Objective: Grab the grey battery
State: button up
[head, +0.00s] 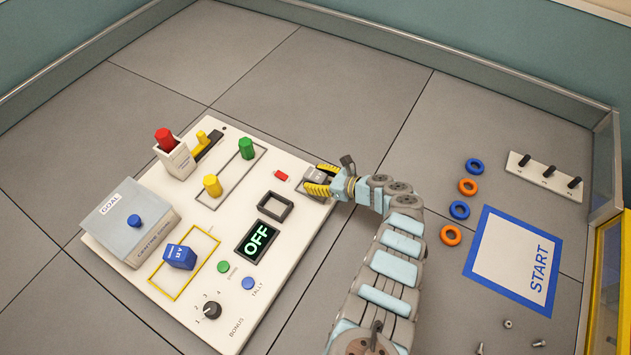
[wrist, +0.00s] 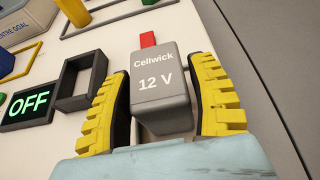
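The grey battery (wrist: 160,95), marked "Cellwick 12 V", stands on the right edge area of the white board (head: 225,285). In the head view the battery (head: 316,176) is mostly hidden by my gripper (head: 318,180). In the wrist view my gripper (wrist: 160,100) has one yellow finger on each side of the battery. A small red piece (wrist: 147,39) lies just beyond the battery.
A black open frame (head: 275,207) and the OFF display (head: 257,241) are left of my gripper. Rings (head: 467,187) lie right of my arm.

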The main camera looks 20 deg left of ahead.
aim_at(316, 175)
jog(key=c, duration=0.8)
notch_tip(316, 175, up, 4)
jog(key=p, duration=0.4)
jog(key=shift+d, duration=0.1)
jog(key=s+d+r+p, duration=0.3)
jog(key=s+r+p, duration=0.6)
jog(key=s+p, duration=0.4)
jog(key=p, duration=0.5)
jog(key=shift+s, duration=0.3)
